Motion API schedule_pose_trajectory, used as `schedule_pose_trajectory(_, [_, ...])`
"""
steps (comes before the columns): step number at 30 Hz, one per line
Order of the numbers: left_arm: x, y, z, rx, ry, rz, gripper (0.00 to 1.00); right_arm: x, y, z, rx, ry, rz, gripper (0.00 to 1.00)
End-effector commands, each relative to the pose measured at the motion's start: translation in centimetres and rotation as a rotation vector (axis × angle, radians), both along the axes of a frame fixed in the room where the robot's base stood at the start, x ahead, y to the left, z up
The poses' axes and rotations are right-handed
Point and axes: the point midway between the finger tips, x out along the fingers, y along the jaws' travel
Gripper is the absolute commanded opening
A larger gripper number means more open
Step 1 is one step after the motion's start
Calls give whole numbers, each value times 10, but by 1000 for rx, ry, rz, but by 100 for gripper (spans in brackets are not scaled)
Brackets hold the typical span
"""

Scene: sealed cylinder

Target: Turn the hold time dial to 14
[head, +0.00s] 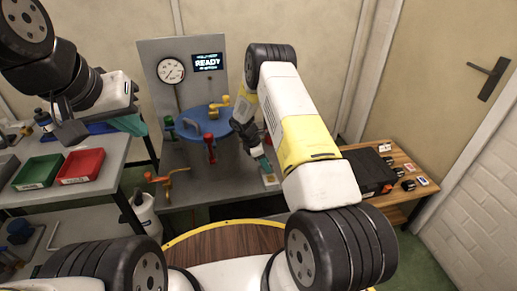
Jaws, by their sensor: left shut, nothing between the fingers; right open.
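A grey bench with an upright back panel (150,52) stands in the middle of the head view. I cannot make out a dial marked hold time; a small pale plate (270,180) on the bench's right side lies just below my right gripper (263,164). My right gripper points down there, open, and partly hides that spot; contact cannot be told. My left gripper (70,133) is shut and empty, over the left table, far from the panel.
A blue round lid (205,121) with red and yellow handles sits on the bench. An orange-brown lever (167,180) is at its front left. Red (80,166) and green trays (38,172) stand on the left table. A wooden table (402,206) with a black case is at right.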

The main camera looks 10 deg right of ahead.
Motion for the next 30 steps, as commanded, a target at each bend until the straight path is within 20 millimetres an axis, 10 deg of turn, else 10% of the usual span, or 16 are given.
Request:
schedule_pose_trajectory(12, [0, 0, 0, 0, 0, 0, 0, 2, 25, 60, 1, -3, 1, 44])
schedule_pose_trajectory(30, [0, 0, 0, 0, 0, 0, 0, 1, 27, 98, 23, -39, -55, 44])
